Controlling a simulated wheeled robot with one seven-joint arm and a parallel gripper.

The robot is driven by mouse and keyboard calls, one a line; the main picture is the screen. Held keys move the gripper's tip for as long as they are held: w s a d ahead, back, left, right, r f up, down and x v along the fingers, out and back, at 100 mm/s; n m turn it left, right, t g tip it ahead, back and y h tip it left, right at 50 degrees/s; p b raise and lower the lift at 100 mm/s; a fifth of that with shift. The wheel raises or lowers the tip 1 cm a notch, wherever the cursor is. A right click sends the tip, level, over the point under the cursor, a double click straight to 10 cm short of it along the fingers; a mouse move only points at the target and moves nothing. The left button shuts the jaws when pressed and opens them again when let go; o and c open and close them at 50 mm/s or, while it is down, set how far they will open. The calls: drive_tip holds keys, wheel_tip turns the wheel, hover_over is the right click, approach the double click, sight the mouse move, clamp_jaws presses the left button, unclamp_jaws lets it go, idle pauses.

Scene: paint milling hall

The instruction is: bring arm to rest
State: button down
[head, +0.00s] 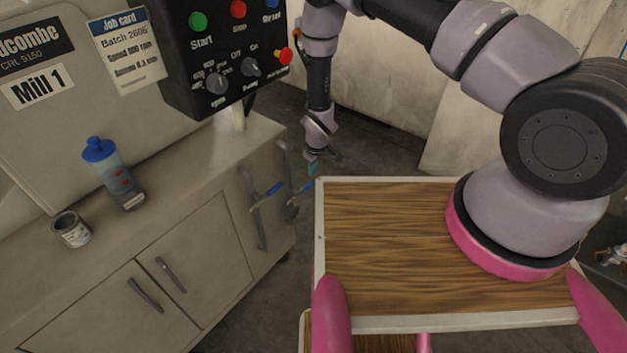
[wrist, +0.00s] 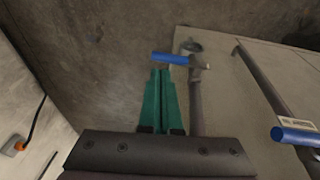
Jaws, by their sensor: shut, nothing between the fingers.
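My arm comes from the pink-ringed base at the right and hangs down in the middle of the head view. My gripper (head: 313,168) points downward just beyond the far left corner of the wooden deck. In the wrist view my gripper (wrist: 160,72) shows two green fingers side by side, shut and empty. Beyond the fingertips is a pipe with a blue lever (wrist: 174,58). I cannot tell whether the fingers touch it.
A cabinet (head: 210,265) at left has pipes with blue handles (head: 268,195) on its end. A blue-capped bottle (head: 118,175) and a small can (head: 71,230) stand on its top. A control box (head: 225,50) hangs above. Floor shows between cabinet and deck.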

drive_tip(key=w+d+r+m+t, duration=0.15)
drive_tip(key=d+r, duration=0.25)
drive_tip(key=r, duration=1)
drive_tip(key=w+d+r+m, duration=0.1)
drive_tip(key=d+r+m, duration=0.25)
drive_tip(key=r, duration=1.15)
drive_tip(key=w+d+r+m, duration=0.15)
drive_tip(key=d+r, duration=0.35)
drive_tip(key=r, duration=0.9)
drive_tip(key=s+d+r+m+t, duration=0.1)
drive_tip(key=s+d+r+m, duration=0.1)
drive_tip(key=s+d+r, duration=0.2)
drive_tip(key=s+d+r+m+t, duration=0.1)
drive_tip(key=s+d+r+m, duration=0.2)
drive_tip(key=s+r, duration=0.8)
drive_tip(key=s+d+r+m+t+y, duration=0.1)
drive_tip(key=s+d+r+m, duration=0.2)
drive_tip(key=s+d+r, duration=0.3)
drive_tip(key=s+r, duration=0.1)
drive_tip(key=s, duration=0.3)
drive_tip(key=shift+s+r, duration=0.3)
drive_tip(key=shift+s, duration=0.1)
drive_tip(key=shift+d, duration=0.1)
